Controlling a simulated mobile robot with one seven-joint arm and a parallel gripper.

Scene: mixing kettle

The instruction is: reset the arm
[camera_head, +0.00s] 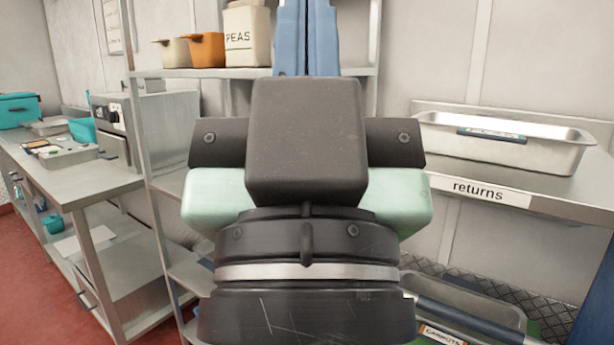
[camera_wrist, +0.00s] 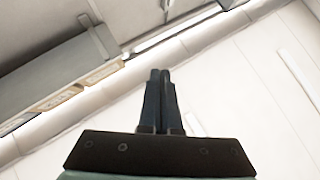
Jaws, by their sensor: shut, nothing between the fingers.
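My gripper (camera_wrist: 160,76) is shut and empty in the wrist view, its two dark fingers lying side by side. In the head view, my arm's wrist fills the middle of the picture. The blue fingers of my gripper (camera_head: 307,40) point upward there, and their tips are cut off by the top edge. My wrist hides part of the shelving behind it.
A shelf (camera_head: 270,73) behind my arm holds an orange pot (camera_head: 206,50) and a PEAS container (camera_head: 247,37). At right, a metal tray (camera_head: 505,143) sits on a counter labelled returns (camera_head: 492,193). A steel bench (camera_head: 75,182) stands at left.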

